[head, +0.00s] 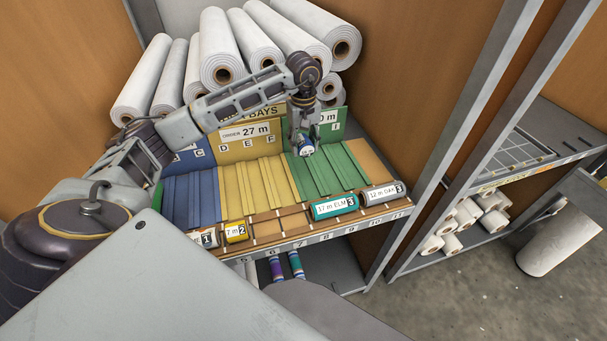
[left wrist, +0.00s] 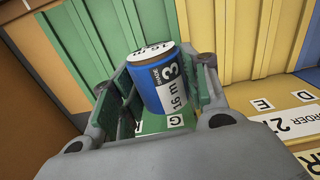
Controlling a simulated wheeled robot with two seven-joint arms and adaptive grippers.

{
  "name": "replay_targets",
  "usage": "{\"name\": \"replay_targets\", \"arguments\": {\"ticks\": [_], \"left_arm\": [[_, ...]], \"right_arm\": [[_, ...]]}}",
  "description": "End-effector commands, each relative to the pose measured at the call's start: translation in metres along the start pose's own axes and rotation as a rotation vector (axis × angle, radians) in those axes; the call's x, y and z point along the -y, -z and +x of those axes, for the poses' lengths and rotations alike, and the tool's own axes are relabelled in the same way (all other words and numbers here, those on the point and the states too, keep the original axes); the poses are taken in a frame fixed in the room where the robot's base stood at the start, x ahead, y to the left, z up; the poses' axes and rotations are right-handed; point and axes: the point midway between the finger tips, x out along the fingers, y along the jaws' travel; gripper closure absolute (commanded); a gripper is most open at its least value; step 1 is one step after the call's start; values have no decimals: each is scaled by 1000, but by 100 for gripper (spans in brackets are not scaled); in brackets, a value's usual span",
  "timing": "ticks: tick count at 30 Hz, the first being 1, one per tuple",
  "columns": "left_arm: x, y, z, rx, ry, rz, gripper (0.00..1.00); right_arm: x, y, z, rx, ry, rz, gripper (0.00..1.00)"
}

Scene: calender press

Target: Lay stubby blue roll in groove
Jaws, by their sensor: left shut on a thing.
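A stubby blue roll (head: 307,150) with a white label is held in my left gripper (head: 303,146). In the left wrist view the blue roll (left wrist: 165,88) stands between the two fingers, its label reading 16 m and 3, with a white printed end. My left gripper is shut on it above the back part of the green grooved section (head: 328,172). The gap between roll and grooves is hard to judge. My right gripper is not in view.
The yellow (head: 258,187) and blue (head: 190,197) grooved sections lie to the left. A teal roll (head: 335,206), a grey roll (head: 383,194) and a yellow roll (head: 236,231) lie along the numbered front ledge. Large white rolls (head: 240,48) are stacked behind the lettered boards. A post (head: 455,120) stands right.

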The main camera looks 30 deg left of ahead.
Motion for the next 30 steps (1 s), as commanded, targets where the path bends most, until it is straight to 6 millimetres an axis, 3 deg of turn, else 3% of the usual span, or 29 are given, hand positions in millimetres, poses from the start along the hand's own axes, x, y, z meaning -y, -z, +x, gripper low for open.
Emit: {"name": "replay_targets", "arguments": {"ticks": [19,30], "left_arm": [[0,0,3,1,1,53,75],[0,-1,43,3,3,53,75]], "right_arm": [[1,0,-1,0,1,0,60],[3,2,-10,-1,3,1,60]]}}
